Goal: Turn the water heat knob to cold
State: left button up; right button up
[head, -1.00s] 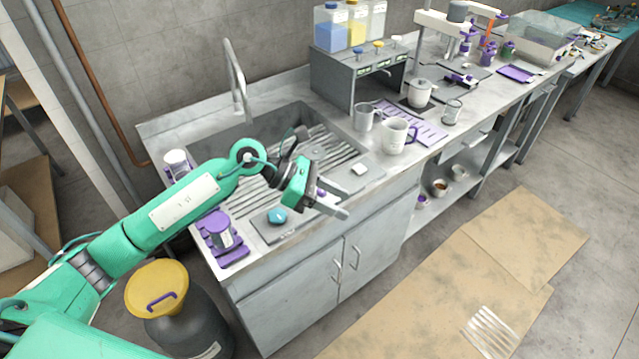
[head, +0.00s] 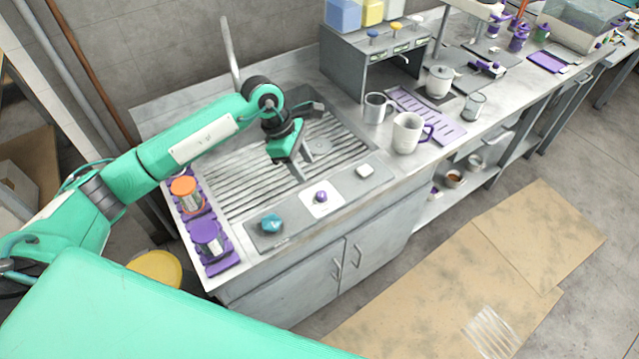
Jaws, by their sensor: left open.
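A small purple knob (head: 321,197) stands on a white square plate on the sink's front ledge. Any markings on the plate are too small to read. A blue-teal knob-like piece (head: 272,223) sits farther left on the same ledge. I cannot tell from the picture which one sets water heat. My left gripper (head: 302,172) is open and empty over the ribbed drainboard, behind and slightly left of the purple knob, apart from it. My right gripper is out of view.
A metal sink with a faucet (head: 231,55) lies around the gripper. A white block (head: 365,171) sits right of the plate. Mugs (head: 407,133) stand on the counter at right.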

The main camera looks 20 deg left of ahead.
aim_at(321, 194)
pick_arm(q)
jog(key=p+x, duration=0.1)
jog(key=x, duration=0.3)
jog(key=shift+w+d, duration=0.1)
jog(key=shift+w, duration=0.1)
jog(key=p+x, duration=0.2)
jog(key=x, duration=0.3)
jog(key=shift+f, duration=0.2)
jog(key=shift+d+f, duration=0.15)
jog(key=shift+f, duration=0.25)
jog(key=c, duration=1)
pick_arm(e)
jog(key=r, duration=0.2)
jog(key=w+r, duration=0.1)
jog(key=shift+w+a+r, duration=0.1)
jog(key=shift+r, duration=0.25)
